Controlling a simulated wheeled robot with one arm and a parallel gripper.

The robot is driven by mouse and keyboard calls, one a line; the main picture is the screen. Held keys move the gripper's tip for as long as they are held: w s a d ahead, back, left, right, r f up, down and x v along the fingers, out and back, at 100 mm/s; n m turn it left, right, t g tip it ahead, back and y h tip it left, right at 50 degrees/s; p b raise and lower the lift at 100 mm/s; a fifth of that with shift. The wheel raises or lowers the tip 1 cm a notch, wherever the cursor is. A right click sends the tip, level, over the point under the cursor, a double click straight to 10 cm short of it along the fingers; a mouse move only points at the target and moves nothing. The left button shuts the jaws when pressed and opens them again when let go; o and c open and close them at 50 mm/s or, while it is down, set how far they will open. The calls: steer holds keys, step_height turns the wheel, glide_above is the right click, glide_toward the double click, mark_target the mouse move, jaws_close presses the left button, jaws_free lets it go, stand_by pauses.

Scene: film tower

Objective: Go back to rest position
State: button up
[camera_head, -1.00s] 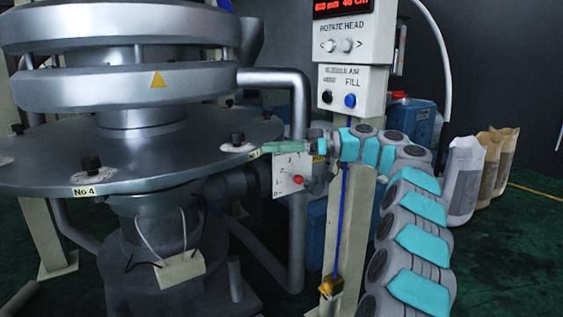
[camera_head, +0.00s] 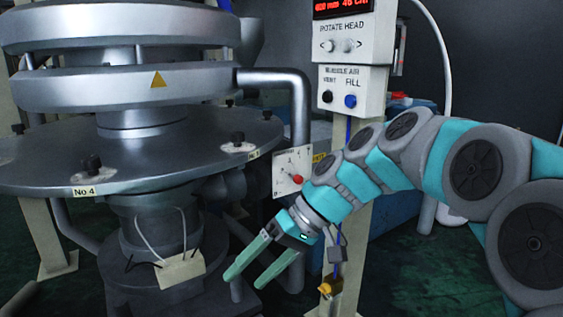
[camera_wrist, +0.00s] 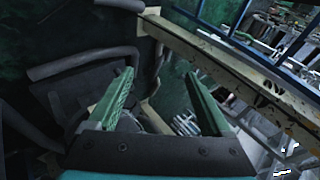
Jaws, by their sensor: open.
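My gripper (camera_head: 252,267) is open, with two green fingers spread apart and nothing between them. In the head view it points down and to the left, in front of the post and below the round metal plate. In the wrist view my gripper (camera_wrist: 160,95) also shows its two fingers apart, with floor and dark machine parts beyond them. My grey and turquoise arm reaches in from the right side of the head view.
The round plate (camera_head: 150,172) with black knobs and a No 4 label stands at left. A dial panel (camera_head: 291,172) with a red knob is just above my gripper. A control box (camera_head: 350,90) sits on the post (camera_head: 357,225). Dark floor (camera_head: 450,280) shows at lower right.

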steer(key=s+d+f+m+h, duration=0.3)
steer(key=s+d+f, duration=0.4)
steer(key=s+d, duration=0.3)
steer(key=s+d+f+m+h, duration=0.3)
steer(key=s+d+f+h, duration=0.2)
steer(key=s+d+f, duration=0.3)
steer(key=s+d, duration=0.1)
steer(key=s, duration=0.2)
steer(key=shift+s+d+f+h, duration=0.3)
steer(key=shift+s+d, duration=0.1)
